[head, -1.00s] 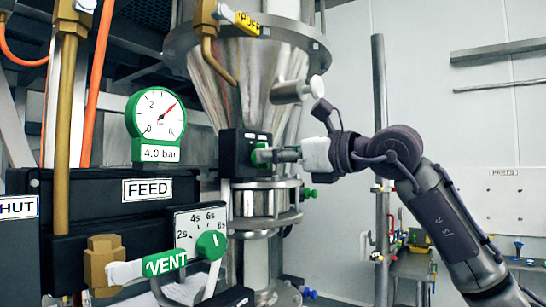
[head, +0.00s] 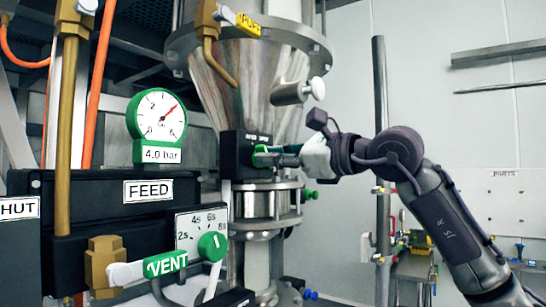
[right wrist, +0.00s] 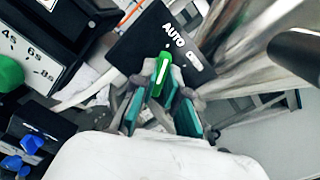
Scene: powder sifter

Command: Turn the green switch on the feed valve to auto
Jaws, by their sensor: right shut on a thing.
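The green switch (head: 260,149) sits on the face of a black valve box (head: 236,160) at the base of the steel hopper. In the right wrist view the switch (right wrist: 163,72) has a white line and stands near the printed word AUTO (right wrist: 173,35). A second label beside it is partly unreadable. My right gripper (head: 272,156) reaches in from the right and is shut on the switch, with its teal-padded fingers (right wrist: 160,103) either side of it. The fingers hide the lower part of the switch. My left gripper is not in view.
A FEED box (head: 100,215), a green pressure gauge (head: 158,115) reading 4.0 bar and a VENT lever (head: 165,264) stand to the left. A timer dial (head: 211,246) is below the switch.

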